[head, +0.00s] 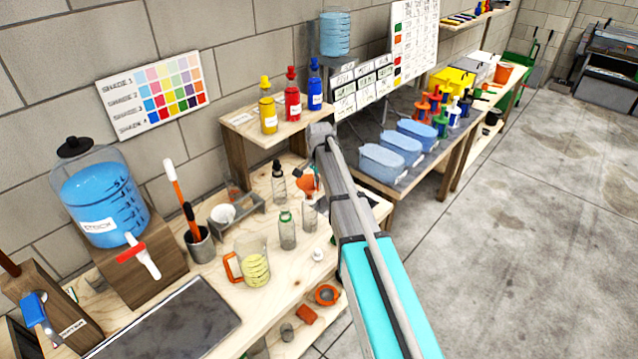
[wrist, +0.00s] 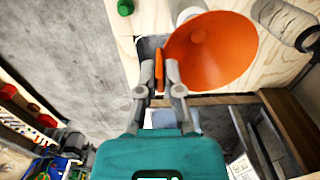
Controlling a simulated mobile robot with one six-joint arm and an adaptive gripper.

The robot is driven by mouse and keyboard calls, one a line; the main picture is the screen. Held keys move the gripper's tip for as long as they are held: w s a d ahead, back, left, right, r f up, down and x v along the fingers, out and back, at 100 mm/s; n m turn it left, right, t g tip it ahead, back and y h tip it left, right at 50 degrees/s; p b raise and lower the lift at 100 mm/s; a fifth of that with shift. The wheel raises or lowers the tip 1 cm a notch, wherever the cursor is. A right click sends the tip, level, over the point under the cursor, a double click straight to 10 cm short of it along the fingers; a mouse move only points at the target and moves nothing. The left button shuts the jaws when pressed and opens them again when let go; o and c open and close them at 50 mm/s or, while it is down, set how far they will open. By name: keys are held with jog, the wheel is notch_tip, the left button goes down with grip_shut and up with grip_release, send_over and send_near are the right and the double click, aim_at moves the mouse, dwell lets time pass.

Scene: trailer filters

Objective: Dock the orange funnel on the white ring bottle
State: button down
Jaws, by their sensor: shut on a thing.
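The orange funnel (head: 307,183) is held by my gripper above the workbench. In the wrist view its wide bowl (wrist: 212,50) faces the camera, and my gripper (wrist: 160,75) is shut on the upright orange tab at its left side. A clear bottle (head: 309,216) stands just below the funnel in the head view; it may be the white ring bottle, but its ring is hard to make out. In the wrist view a pale round top (wrist: 186,9) shows partly behind the funnel's upper edge. Whether funnel and bottle touch cannot be told.
A green-ringed bottle (head: 287,231) stands close to the left, and a dark-topped dropper bottle (head: 278,184) stands behind. A beaker (head: 252,263) with yellow markings and a small white cap (head: 318,254) are nearer the front. A wooden shelf (head: 240,122) with coloured bottles rises behind.

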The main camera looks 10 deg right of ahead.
jog(key=shift+f, duration=0.2)
jog(key=c, duration=1.1)
grip_release()
jog(key=shift+r, duration=0.1)
jog(key=shift+r+p, duration=5.4)
jog(key=shift+r, duration=0.05)
jog(key=s+f+n+b, duration=0.3)
jog(key=s+f+b, duration=0.1)
jog(key=s, duration=0.5)
jog(key=s+f+n+b, duration=0.4)
jog(key=s+f+b, duration=0.1)
jog(key=s, duration=0.4)
jog(key=s+f+n+b, duration=0.3)
jog(key=s+f+b, duration=0.1)
jog(key=s, duration=0.6)
jog(key=shift+a+f+n, duration=0.2)
jog(key=shift+a+n, duration=0.2)
